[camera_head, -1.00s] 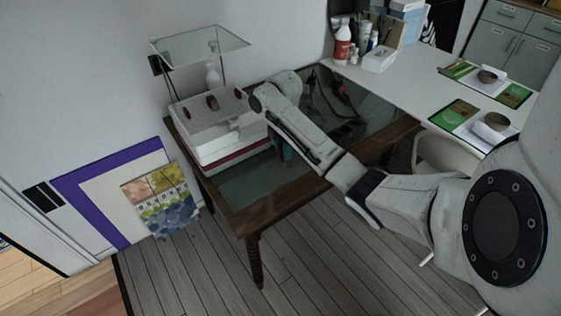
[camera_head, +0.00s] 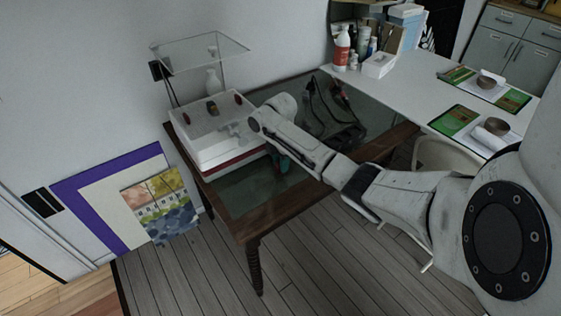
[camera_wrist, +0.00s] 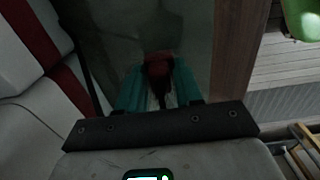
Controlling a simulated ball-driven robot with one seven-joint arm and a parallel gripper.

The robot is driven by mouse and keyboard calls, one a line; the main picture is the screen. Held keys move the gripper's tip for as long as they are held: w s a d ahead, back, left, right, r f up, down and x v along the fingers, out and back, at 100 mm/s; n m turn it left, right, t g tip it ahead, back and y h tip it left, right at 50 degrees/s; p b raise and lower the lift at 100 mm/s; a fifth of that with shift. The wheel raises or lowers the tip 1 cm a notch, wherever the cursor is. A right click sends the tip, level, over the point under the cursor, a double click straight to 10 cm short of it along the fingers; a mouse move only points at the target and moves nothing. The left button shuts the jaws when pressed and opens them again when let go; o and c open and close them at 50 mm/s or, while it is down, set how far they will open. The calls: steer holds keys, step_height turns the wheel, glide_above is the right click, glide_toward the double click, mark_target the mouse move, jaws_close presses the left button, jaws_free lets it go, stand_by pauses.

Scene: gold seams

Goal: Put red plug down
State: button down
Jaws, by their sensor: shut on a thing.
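The red plug (camera_wrist: 158,66) shows in the wrist view, between the teal fingers of my gripper (camera_wrist: 158,88), with a dark part below it. My gripper is shut on it. In the head view my gripper (camera_head: 281,161) hangs over the glass-topped table (camera_head: 246,192), just right of the white box; my arm hides most of it, and the plug cannot be made out there. I cannot tell whether the plug touches the glass.
The white box (camera_head: 205,152) with a red band stands close left of my gripper. A dark device with black and red cables (camera_head: 345,135) lies behind my arm. The wooden table edge (camera_wrist: 238,45) runs along the right. Bare glass lies toward the front.

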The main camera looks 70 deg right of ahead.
steer(key=shift+f, duration=0.45)
steer(key=shift+f, duration=0.2)
steer(key=c, duration=0.8)
jaws_free()
steer(key=shift+o, duration=0.2)
steer(key=shift+r, duration=0.1)
step_height(320, 180, up, 13)
